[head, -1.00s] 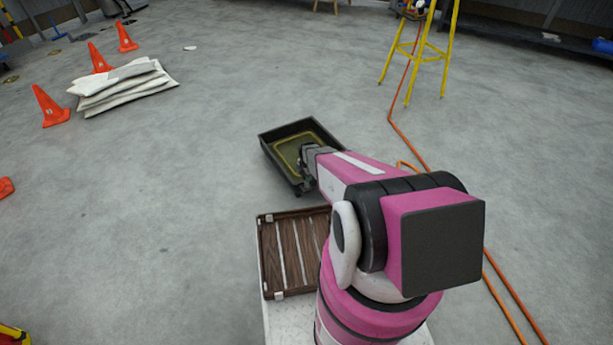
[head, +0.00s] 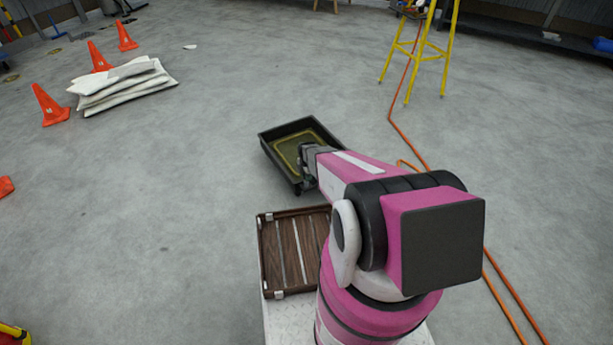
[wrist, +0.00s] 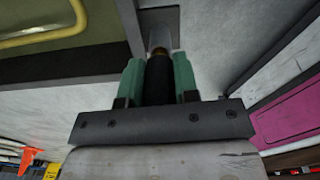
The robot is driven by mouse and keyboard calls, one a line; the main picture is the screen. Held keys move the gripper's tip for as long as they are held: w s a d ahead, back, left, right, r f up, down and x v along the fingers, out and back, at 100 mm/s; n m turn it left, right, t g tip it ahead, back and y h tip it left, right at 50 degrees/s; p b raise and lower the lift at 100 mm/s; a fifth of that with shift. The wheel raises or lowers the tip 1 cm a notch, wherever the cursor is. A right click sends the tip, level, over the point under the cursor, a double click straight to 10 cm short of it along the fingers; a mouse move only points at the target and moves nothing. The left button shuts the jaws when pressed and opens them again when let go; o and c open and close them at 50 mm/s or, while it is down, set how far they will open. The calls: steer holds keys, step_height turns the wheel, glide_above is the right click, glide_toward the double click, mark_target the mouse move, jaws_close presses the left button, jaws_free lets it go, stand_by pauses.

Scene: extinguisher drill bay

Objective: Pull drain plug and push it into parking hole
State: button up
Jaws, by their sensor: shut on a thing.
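The dark tray (head: 266,150) with a yellow outline on its floor sits on the ground ahead, and its corner shows at upper left in the wrist view (wrist: 120,18). My gripper (wrist: 158,61) is at the tray's near right side. Its two green fingers are shut on the black grip of the drain plug (wrist: 158,82). The plug has a brownish band and a pale metal end that points to a grey plate (wrist: 172,17) beside the tray wall. I cannot tell whether that end is seated in a hole. In the head view my arm covers the plug and this side of the tray.
A brown slatted tray (head: 284,246) is close in front, on a pale deck. An orange hose (head: 401,134) runs along the floor at right to a yellow stand (head: 424,52). White sacks (head: 125,86) and orange cones (head: 50,106) are at left. Floor between is clear.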

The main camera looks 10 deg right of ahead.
steer(key=shift+f, duration=0.65)
stand_by(0.3)
steer(key=o, duration=1)
step_height(320, 180, up, 11)
steer(key=shift+f, duration=0.1)
steer(key=s+r+m, duration=0.7)
steer(key=r, duration=0.2)
steer(key=s+r+m, duration=0.7)
steer(key=r+m, duration=0.1)
steer(key=r, duration=0.1)
steer(key=s+r+m, duration=0.7)
steer(key=r, duration=0.2)
steer(key=shift+s+m, duration=0.15)
steer(key=shift+m, duration=0.25)
